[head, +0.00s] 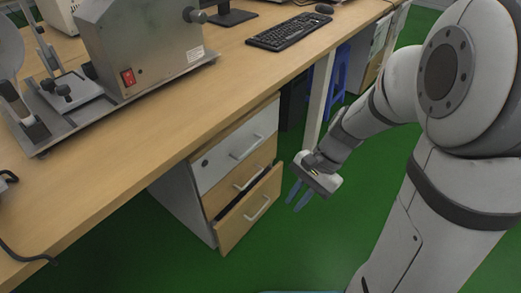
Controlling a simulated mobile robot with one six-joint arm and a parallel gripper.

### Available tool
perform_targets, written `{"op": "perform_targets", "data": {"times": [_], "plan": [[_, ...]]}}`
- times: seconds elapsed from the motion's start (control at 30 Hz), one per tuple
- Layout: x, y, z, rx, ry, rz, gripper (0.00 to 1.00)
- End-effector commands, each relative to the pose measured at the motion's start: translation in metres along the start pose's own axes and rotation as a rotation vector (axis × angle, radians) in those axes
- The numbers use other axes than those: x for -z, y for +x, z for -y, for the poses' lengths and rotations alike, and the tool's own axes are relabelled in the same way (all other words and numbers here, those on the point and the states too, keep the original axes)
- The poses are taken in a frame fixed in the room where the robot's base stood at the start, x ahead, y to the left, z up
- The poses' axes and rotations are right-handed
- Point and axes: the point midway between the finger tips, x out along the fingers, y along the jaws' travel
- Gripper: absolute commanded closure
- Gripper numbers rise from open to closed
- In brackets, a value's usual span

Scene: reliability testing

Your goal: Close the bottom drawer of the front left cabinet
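The cabinet (179,196) stands under the wooden desk, with a white top drawer (236,152), a wooden middle drawer (232,187) and a wooden bottom drawer (247,222). The bottom drawer is pulled out part way, with a dark gap showing above its front. The upper two drawers look closed. Each drawer has a light bar handle. My gripper (297,195) is to the right of the bottom drawer front, apart from it in the picture. Its two bluish fingers point down with a narrow gap between them, and nothing shows between them.
The desk (150,140) overhangs the cabinet and carries a metal machine (150,50) and a black keyboard (296,31). A white desk leg (317,100) and a blue stool (341,75) stand behind my gripper. The green floor (290,245) in front of the drawers is clear.

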Motion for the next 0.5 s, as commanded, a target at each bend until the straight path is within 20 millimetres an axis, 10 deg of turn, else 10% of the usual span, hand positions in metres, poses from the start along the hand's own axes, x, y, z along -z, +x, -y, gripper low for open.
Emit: {"op": "perform_targets", "data": {"times": [0.5], "plan": [[0.107, 0.122, 0.104, 0.235, 1.172, 0.757, 0.85]]}}
